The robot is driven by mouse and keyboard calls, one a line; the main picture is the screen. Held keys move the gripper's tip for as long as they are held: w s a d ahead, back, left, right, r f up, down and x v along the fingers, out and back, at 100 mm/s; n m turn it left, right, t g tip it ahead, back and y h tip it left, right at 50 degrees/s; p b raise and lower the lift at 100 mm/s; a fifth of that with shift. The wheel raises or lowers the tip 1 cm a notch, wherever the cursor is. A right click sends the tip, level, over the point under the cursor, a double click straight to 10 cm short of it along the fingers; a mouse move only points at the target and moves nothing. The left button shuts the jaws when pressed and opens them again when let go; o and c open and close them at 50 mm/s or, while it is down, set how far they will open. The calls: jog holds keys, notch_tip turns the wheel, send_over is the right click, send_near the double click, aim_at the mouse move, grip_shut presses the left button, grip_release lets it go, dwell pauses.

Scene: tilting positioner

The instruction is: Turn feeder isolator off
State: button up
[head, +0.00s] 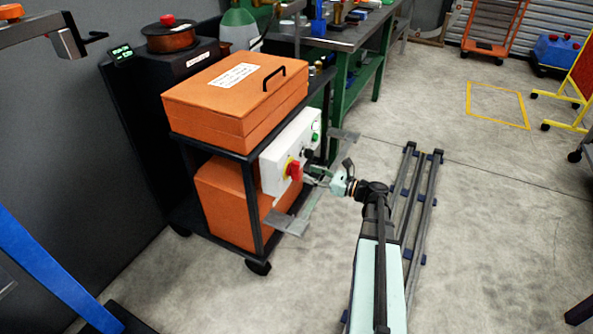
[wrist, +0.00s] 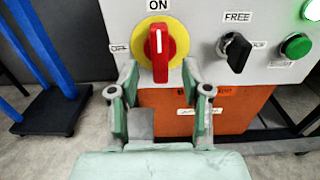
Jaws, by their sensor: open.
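The feeder isolator is a red rotary handle on a yellow disc (wrist: 174,47) on a light grey panel. In the wrist view its white mark points up at the ON label (wrist: 157,5); an OFF label (wrist: 119,48) is to its left. The red handle also shows in the head view (head: 295,170). My gripper (wrist: 161,78) is open, its two fingers to either side of and below the handle. I cannot tell whether they touch it. In the head view my gripper (head: 316,176) is right in front of the panel.
A black selector knob (wrist: 235,50) under a FREE label and a green button (wrist: 296,46) sit to the right of the handle. The panel is on a black cart with orange boxes (head: 235,90). Clear floor lies right of my rail (head: 430,200).

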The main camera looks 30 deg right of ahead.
aim_at(300, 170)
jog(key=shift+x, duration=3.2)
grip_shut()
